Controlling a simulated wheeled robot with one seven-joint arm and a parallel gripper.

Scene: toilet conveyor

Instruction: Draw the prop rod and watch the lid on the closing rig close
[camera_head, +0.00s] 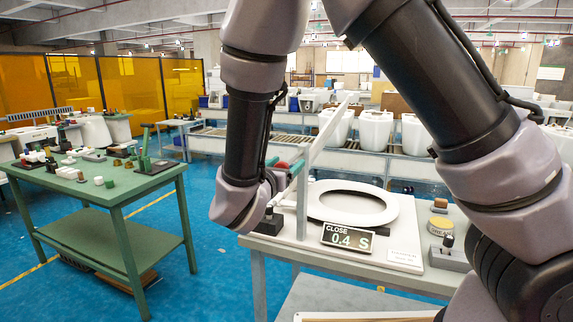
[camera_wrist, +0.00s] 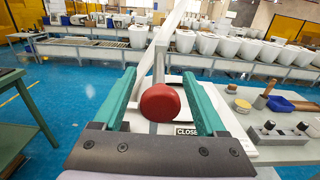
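The closing rig's white base board (camera_head: 404,247) lies on a grey table, with a white seat ring (camera_head: 390,214) and a sign reading CLOSE 0.4 S (camera_head: 347,238). A narrow white slanted piece (camera_head: 327,130), apparently the raised lid seen nearly edge-on, rises above the ring; it also shows in the wrist view (camera_wrist: 170,30). The prop rod (camera_wrist: 158,68) is grey with a red round knob (camera_wrist: 160,102) at its near end. My gripper (camera_wrist: 160,74) has teal fingers, one each side of the knob, with visible gaps. The rod's far end is unclear.
A grey control box (camera_wrist: 278,132), a jar (camera_head: 440,225) and a brush (camera_wrist: 264,94) stand right of the rig. A green table (camera_head: 120,190) with small parts stands left, across blue floor. A conveyor (camera_head: 290,146) carrying white toilets runs behind.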

